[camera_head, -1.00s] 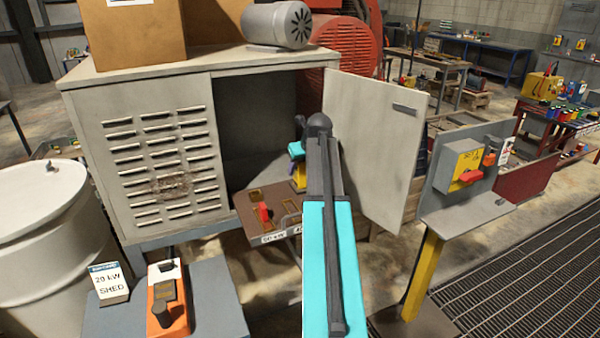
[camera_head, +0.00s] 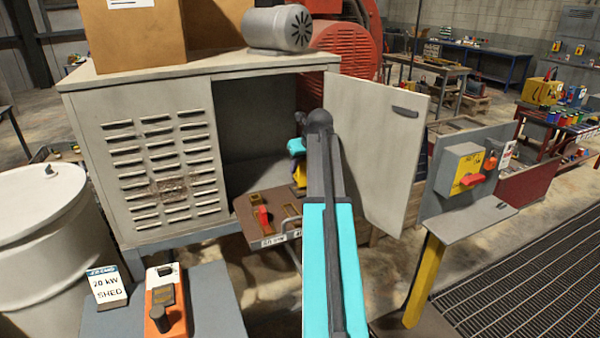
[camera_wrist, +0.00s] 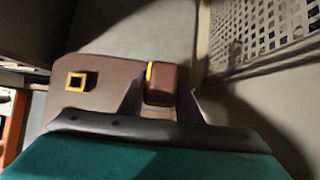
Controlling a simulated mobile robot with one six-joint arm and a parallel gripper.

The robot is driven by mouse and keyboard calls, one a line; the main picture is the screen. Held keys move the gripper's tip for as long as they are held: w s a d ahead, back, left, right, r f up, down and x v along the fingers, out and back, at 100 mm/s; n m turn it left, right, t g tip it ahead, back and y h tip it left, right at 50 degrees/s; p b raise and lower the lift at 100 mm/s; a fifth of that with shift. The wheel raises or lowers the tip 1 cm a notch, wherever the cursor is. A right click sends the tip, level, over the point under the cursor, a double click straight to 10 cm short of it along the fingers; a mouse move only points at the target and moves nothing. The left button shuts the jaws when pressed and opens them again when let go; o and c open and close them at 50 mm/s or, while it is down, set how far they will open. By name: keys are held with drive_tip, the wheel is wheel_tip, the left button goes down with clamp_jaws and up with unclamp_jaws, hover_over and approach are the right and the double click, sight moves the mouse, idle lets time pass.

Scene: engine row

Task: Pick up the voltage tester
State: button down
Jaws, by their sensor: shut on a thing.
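The voltage tester appears to be the dark red-brown block with a yellow edge (camera_wrist: 161,84) between my gripper's fingers in the wrist view. My gripper (camera_wrist: 158,103) is shut on it, one dark finger on each side. In the head view, a small yellow part (camera_head: 300,172) shows just below the teal end of my gripper (camera_head: 297,150), by the brown tray (camera_head: 240,207). My arm hides much of the tester there. The wrist view shows the tester above the brown tray surface (camera_wrist: 100,70); whether it touches cannot be told.
The tray also bears a red piece (camera_head: 263,217) and yellow square frames. Behind is a grey cabinet (camera_head: 85,160) with its open door (camera_head: 372,140) to the right of my arm. An orange control box (camera_head: 166,300) stands front left; a yellow switch box (camera_head: 463,170) is at right.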

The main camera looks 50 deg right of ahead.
drive_tip(key=shift+r, duration=0.6)
drive_tip(key=s+a+r+b, duration=0.1)
drive_tip(key=s+a+b, duration=0.4)
drive_tip(key=s+a, duration=0.5)
drive_tip(key=shift+s+r, duration=0.3)
drive_tip(key=shift+s, duration=0.95)
drive_tip(key=shift+r, duration=0.1)
wheel_tip(320, 180, up, 4)
drive_tip(key=p, duration=0.4)
drive_tip(key=shift+f, duration=0.2)
drive_tip(key=shift+d, duration=0.1)
drive_tip(key=shift+s+d, duration=0.45)
drive_tip(key=shift+s, duration=0.05)
